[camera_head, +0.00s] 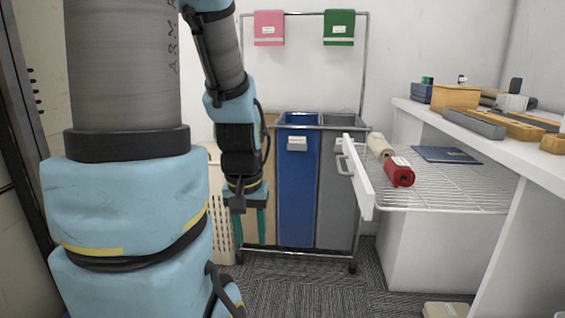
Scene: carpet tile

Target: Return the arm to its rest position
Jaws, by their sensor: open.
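My arm stands large at the left of the view, with blue and grey links. It bends over and hangs down toward the middle. My gripper (249,228) points straight down with two green fingers spread apart. Nothing shows between the fingers. The gripper appears in front of the sorting cart, near its left side, above the carpet.
A wheeled cart holds a blue bin (297,190) and a grey bin (338,195). Pink (269,28) and green (339,28) cloths hang above. An open wire drawer (450,190) with a red roll (399,172) juts out at right. Carpet (300,295) is clear in front.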

